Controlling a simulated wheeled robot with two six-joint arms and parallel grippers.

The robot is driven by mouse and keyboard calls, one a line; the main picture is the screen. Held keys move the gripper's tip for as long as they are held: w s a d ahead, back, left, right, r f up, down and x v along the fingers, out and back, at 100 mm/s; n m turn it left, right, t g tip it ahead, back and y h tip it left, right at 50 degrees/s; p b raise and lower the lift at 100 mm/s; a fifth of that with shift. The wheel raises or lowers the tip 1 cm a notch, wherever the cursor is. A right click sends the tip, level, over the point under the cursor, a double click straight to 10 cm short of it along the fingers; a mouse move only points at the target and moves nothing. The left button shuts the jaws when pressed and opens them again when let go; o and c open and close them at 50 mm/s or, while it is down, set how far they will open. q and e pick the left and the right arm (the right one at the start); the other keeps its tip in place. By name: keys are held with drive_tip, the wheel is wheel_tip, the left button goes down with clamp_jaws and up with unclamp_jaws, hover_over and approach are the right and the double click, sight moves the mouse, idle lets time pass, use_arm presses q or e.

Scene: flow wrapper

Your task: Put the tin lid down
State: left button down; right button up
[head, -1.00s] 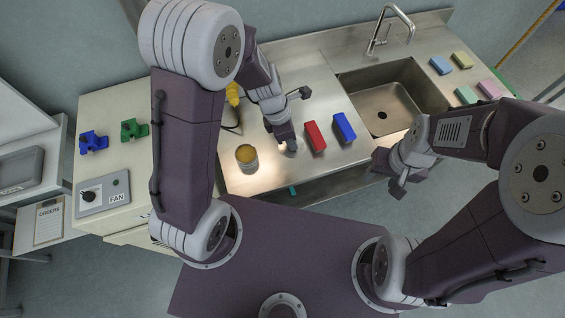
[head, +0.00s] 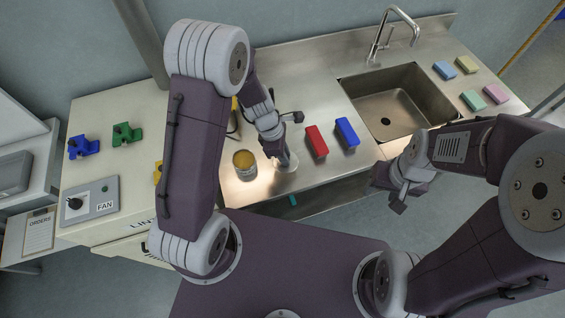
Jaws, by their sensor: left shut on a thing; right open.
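An open tin (head: 244,170) with yellow-brown contents stands upright on the steel counter, near its front edge. My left gripper (head: 284,157) is just right of the tin and points down at the counter. It is shut on a pale, round tin lid (head: 289,166), which shows at its fingertips. I cannot tell whether the lid touches the counter. My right gripper (head: 397,200) is open and empty, in front of the counter below the sink.
A red block (head: 316,142) and a blue block (head: 347,133) lie right of my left gripper. A sink (head: 392,103) is further right, with several pastel blocks beyond it. Blue (head: 82,147) and green (head: 126,134) clamp-like parts sit on the left bench.

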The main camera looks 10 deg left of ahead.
use_arm(q)
drive_tip(key=shift+w+a+f, duration=0.1)
drive_tip(key=shift+a+f, duration=0.1)
drive_tip(key=shift+a, duration=0.2)
drive_tip(key=x, duration=0.2)
drive_tip(key=b+x, duration=0.1)
drive_tip(key=shift+a+f, duration=0.3)
drive_tip(key=shift+f, duration=0.3)
drive_tip(key=shift+f+b, duration=0.2)
drive_tip(key=shift+b, duration=0.2)
drive_tip(key=c, duration=1.3)
unclamp_jaws()
drive_tip(key=shift+r, duration=0.1)
